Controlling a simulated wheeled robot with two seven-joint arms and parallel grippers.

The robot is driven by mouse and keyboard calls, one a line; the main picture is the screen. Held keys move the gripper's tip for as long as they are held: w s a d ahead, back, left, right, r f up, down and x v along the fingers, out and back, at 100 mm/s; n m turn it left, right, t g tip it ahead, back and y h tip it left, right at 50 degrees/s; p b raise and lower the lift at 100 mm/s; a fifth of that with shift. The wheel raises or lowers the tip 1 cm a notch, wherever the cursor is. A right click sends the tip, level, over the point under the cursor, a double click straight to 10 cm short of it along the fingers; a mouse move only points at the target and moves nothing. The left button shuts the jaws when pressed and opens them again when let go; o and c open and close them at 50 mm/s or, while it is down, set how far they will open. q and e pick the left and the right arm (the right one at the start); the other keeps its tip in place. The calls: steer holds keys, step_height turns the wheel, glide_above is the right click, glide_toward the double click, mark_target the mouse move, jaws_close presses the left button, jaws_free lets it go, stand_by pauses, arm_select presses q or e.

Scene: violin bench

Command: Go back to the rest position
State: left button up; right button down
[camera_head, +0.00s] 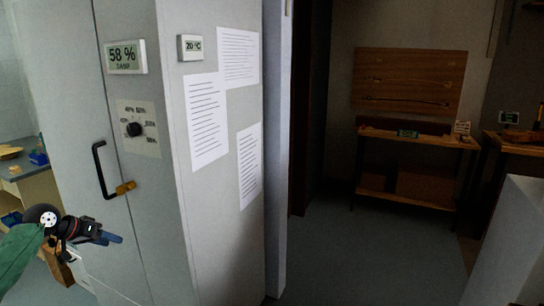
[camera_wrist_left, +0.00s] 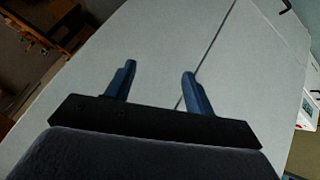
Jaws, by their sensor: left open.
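My left gripper (camera_head: 112,238) is at the lower left of the head view, in front of the grey cabinet (camera_head: 220,220) and below its black door handle (camera_head: 103,170). In the left wrist view its two blue fingers (camera_wrist_left: 160,82) stand apart with nothing between them. Behind them is the pale cabinet face with a dark door seam. I cannot tell how far the fingertips are from that face. My right gripper is not in view.
A wooden bench (camera_head: 420,138) stands at the back right. A pale panel (camera_head: 510,240) is at the lower right. The floor (camera_head: 370,255) between them is clear.

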arm_select(q)
steer(key=s+d+f+m+y+p, duration=0.1)
steer(key=s+d+f+m+y, duration=0.35)
steer(key=s+d+f, duration=0.9)
steer(key=s+d+f+n+g, duration=0.1)
steer(key=s+d+f, duration=0.3)
steer(key=s+d, duration=0.4)
steer(key=s+d+f+n+g+p, duration=0.1)
steer(key=s+d+f, duration=0.3)
steer(key=s+d, duration=0.5)
steer(key=s+d+f+n+g+p, duration=0.1)
steer(key=s+d+f, duration=0.4)
steer(key=s, duration=0.8)
steer(key=d+g, duration=0.1)
steer(key=d, duration=0.2)
steer(key=shift+s+d+g+h, duration=0.2)
steer(key=shift+s+g+h, duration=0.15)
steer(key=shift+s+g, duration=0.05)
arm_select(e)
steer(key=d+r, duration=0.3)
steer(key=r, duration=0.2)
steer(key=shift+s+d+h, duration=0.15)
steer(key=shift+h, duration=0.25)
arm_select(q)
steer(key=shift+c, duration=0.4)
